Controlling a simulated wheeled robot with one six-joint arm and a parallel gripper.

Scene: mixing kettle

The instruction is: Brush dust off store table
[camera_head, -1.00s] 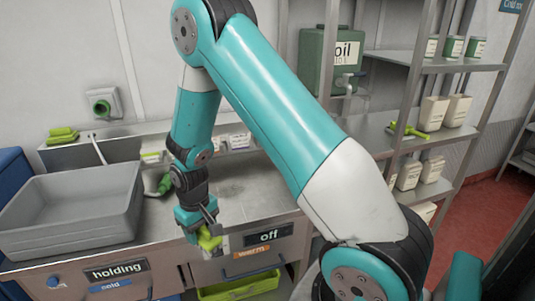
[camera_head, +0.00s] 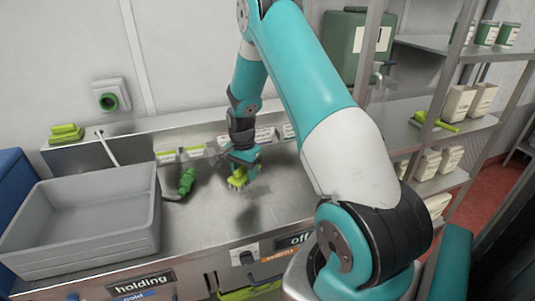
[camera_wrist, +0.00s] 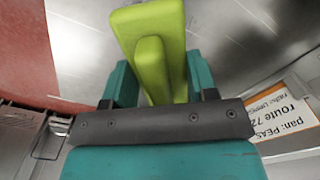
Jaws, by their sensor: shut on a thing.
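The steel store table (camera_head: 205,230) runs across the middle of the head view. My gripper (camera_head: 243,163) is shut on a yellow-green brush (camera_head: 237,180), held low with its bristles down, at or just above the table top. In the wrist view the brush's green handle (camera_wrist: 151,50) sits between the teal fingers of my gripper (camera_wrist: 155,88); its bristles are hidden there. A dark smudge (camera_head: 252,215) lies on the steel in front of the brush; I cannot tell whether it is dust or shadow.
A grey tub (camera_head: 85,235) stands on the left of the table. A green nozzle with a hose (camera_head: 186,182) lies between tub and brush. Labelled containers (camera_head: 265,135) line the back ledge. An oil tank (camera_head: 357,45) and shelves (camera_head: 440,130) stand to the right.

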